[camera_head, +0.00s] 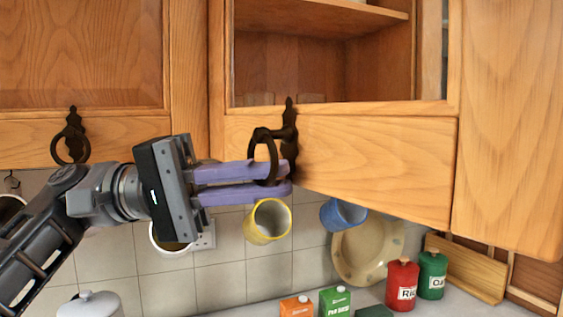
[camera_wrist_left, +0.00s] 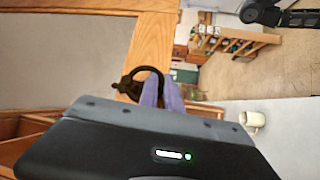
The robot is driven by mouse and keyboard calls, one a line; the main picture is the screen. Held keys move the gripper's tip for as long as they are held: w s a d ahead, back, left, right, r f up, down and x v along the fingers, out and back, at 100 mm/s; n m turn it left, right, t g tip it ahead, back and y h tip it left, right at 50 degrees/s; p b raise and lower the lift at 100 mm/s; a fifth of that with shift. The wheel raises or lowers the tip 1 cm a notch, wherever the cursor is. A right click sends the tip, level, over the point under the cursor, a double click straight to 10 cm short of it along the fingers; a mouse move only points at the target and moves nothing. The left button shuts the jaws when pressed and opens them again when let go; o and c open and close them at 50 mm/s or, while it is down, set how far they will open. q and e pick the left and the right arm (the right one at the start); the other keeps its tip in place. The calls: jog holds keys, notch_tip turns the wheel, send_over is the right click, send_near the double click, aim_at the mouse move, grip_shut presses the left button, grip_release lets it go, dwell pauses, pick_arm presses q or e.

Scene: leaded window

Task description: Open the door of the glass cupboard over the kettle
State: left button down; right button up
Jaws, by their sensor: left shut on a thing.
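The glass cupboard door (camera_head: 375,160) has a wooden frame around a pane, with shelves showing behind it. A dark iron ring handle (camera_head: 263,143) hangs from its plate at the lower left of the door. My left gripper (camera_head: 284,178) comes from the left with its purple fingers shut on the ring. The wrist view shows the ring (camera_wrist_left: 151,80) at the fingers (camera_wrist_left: 160,92) beside the wooden door frame (camera_wrist_left: 150,50). I cannot tell whether the door stands ajar. I cannot make out a kettle.
Another cupboard door with a ring handle (camera_head: 70,138) is at the left. A yellow mug (camera_head: 267,222) and a blue mug (camera_head: 342,215) hang below. A plate (camera_head: 367,250), red canister (camera_head: 402,284) and green canister (camera_head: 432,274) stand on the counter, with cartons nearby.

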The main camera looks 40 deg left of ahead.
pick_arm(q)
jog(key=shift+s+a+r+g, duration=0.1)
jog(key=shift+s+a+g, duration=0.05)
jog(key=shift+s+g, duration=0.15)
jog(key=c, duration=1.5)
grip_release()
jog(key=shift+c, duration=0.2)
jog(key=p+v, duration=0.6)
jog(key=v, duration=0.1)
jog(key=shift+a+f, duration=0.25)
jog(key=shift+a, duration=0.1)
jog(key=shift+s, duration=0.1)
